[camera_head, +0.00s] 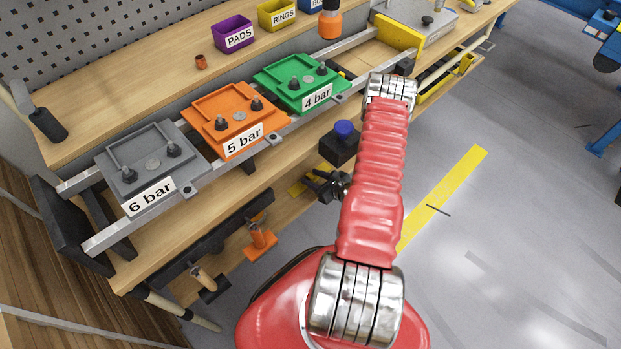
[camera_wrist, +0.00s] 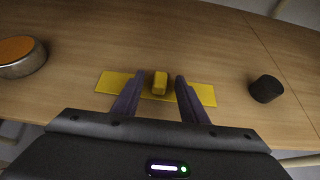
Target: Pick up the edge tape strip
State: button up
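The yellow edge tape strip (camera_wrist: 204,93) lies flat on the wooden surface in the wrist view, with a small yellow block (camera_wrist: 160,83) standing up at its middle. My gripper (camera_wrist: 159,77) is open. Its two dark fingers stand on either side of the block, with a small gap showing on each side. In the head view my gripper (camera_head: 322,186) is low by the front of the bench's lower shelf. Part of the yellow strip (camera_head: 297,190) shows just left of it; my gripper and arm may hide the rest.
In the wrist view, a round orange-topped metal piece (camera_wrist: 20,56) lies left and a black cylinder (camera_wrist: 266,89) right. In the head view, grey (camera_head: 150,163), orange (camera_head: 222,115) and green (camera_head: 298,82) trays sit on rails above. Open floor (camera_head: 500,220) lies right.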

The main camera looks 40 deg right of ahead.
jog(key=shift+c, duration=0.4)
grip_shut()
jog(key=shift+r, duration=0.15)
jog(key=shift+r, duration=1.25)
jog(key=s, duration=1.8)
jog(key=shift+d+r, duration=0.3)
jog(key=shift+r, duration=0.05)
jog(key=shift+s, duration=0.1)
